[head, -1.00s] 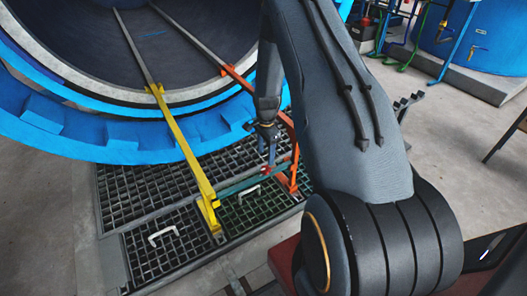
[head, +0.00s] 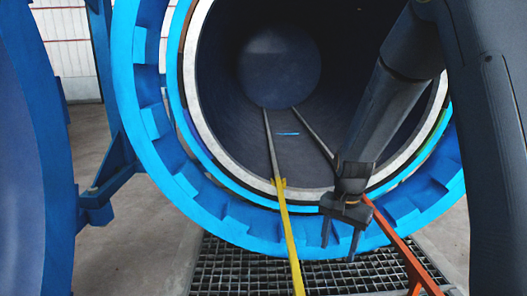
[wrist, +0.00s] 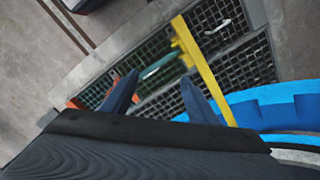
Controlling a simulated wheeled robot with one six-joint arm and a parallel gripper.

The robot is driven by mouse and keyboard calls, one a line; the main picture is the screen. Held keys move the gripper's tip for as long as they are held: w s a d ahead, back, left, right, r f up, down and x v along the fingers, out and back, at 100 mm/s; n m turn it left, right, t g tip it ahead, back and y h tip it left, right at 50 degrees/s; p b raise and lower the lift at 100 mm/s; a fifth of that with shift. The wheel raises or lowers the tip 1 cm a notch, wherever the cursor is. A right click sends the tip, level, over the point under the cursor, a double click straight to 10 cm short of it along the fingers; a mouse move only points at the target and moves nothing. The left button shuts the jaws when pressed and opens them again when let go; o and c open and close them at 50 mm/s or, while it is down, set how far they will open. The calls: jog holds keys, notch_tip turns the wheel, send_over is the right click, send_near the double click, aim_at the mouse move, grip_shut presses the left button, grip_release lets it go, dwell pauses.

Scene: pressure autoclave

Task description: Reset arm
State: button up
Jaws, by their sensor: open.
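My gripper (head: 341,236) hangs from my arm in front of the lower rim of the autoclave's round opening in the head view. Its two fingers point down and stand apart with nothing between them. The wrist view shows the gripper (wrist: 158,98) from behind, fingers spread above the floor grating. The blue autoclave (head: 150,115) stands open, its dark inside showing two rails. A yellow rail (head: 288,235) and an orange rail (head: 402,248) run out from its mouth. My arm hides part of the opening's right side.
A dark metal floor grating (head: 240,267) lies below the opening. A large blue door (head: 35,150) stands at the left, joined by a hinge bracket (head: 108,190). In the wrist view, a teal bar (wrist: 160,66) crosses between the rails. Bare concrete floor (head: 150,245) lies at the left.

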jog(key=s+a+r+n, duration=0.4)
jog(key=s, duration=0.4)
jog(key=s+a+r+n, duration=0.3)
jog(key=s+r, duration=0.2)
jog(key=s, duration=0.3)
jog(key=s+a+r+n, duration=0.4)
jog(key=s, duration=0.5)
jog(key=d+r+m+p, duration=0.2)
jog(key=d+r+p, duration=0.7)
jog(key=p, duration=1)
jog(key=shift+w+d+r+m, duration=0.2)
jog(key=shift+r+m, duration=0.2)
jog(key=shift+r, duration=0.4)
